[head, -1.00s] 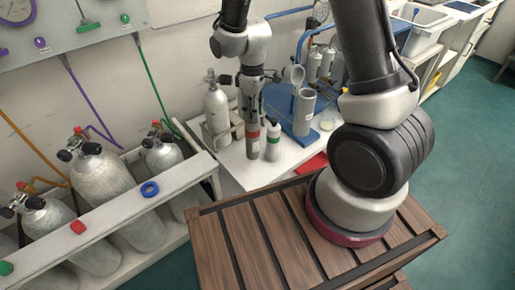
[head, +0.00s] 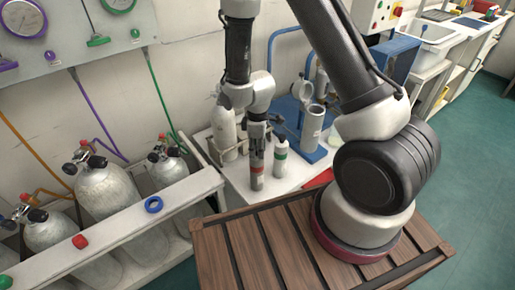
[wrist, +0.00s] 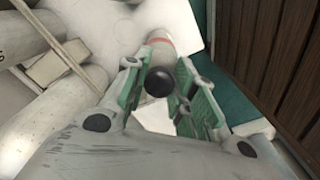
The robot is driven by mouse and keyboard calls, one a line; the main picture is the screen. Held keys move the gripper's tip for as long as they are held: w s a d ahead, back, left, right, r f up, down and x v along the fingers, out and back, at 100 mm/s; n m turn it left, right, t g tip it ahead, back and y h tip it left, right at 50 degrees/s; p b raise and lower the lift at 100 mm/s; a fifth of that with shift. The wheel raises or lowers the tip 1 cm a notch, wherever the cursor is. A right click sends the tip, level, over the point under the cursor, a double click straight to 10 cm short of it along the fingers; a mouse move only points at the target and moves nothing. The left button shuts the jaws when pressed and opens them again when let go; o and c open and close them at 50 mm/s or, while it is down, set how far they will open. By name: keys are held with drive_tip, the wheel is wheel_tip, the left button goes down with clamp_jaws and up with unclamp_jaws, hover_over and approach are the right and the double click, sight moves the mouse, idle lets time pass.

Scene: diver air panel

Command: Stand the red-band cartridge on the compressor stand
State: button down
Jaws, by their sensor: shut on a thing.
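The red-band cartridge (head: 257,178) is a grey upright cylinder with a red band near its top. My gripper (head: 257,146) is shut on its top end from above, near the front of the white bench. In the wrist view the cartridge (wrist: 163,45) points away from me, with its black knob between the green-padded fingers (wrist: 160,90). I cannot tell whether its foot touches the bench. The blue stand (head: 305,150), which looks like the compressor stand, is to the right and behind. It carries a grey open-topped cylinder (head: 312,128) and a ring clamp (head: 301,90).
A green-band cartridge (head: 280,160) stands close to the right of the held one. A grey bottle (head: 224,130) sits in a rack behind left. A red flat item (head: 318,179) lies on the bench's right side. A rack of several cylinders (head: 130,235) is at left.

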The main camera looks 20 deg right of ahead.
drive_tip(key=shift+f, duration=0.1)
drive_tip(key=c, duration=1.2)
unclamp_jaws()
drive_tip(key=shift+o, duration=0.2)
drive_tip(key=s+d+r+m+t, duration=0.1)
drive_tip(key=s+d+r+m, duration=0.15)
drive_tip(key=r, duration=0.65)
drive_tip(key=s+d+r+m, duration=0.1)
drive_tip(key=d+r, duration=0.2)
drive_tip(key=r, duration=0.7)
drive_tip(key=s+d+r+m+t, duration=0.1)
drive_tip(key=d+r+m, duration=0.1)
drive_tip(key=r, duration=0.7)
drive_tip(key=s+d+r+m+t, duration=0.1)
drive_tip(key=s+d+r+m, duration=0.2)
drive_tip(key=s+r, duration=0.2)
drive_tip(key=s+d+r+m+t, duration=0.1)
drive_tip(key=s+d+r+m, duration=0.3)
drive_tip(key=s, duration=0.5)
drive_tip(key=shift+s+d+r, duration=0.15)
drive_tip(key=shift+s+r, duration=0.15)
drive_tip(key=shift+r, duration=0.1)
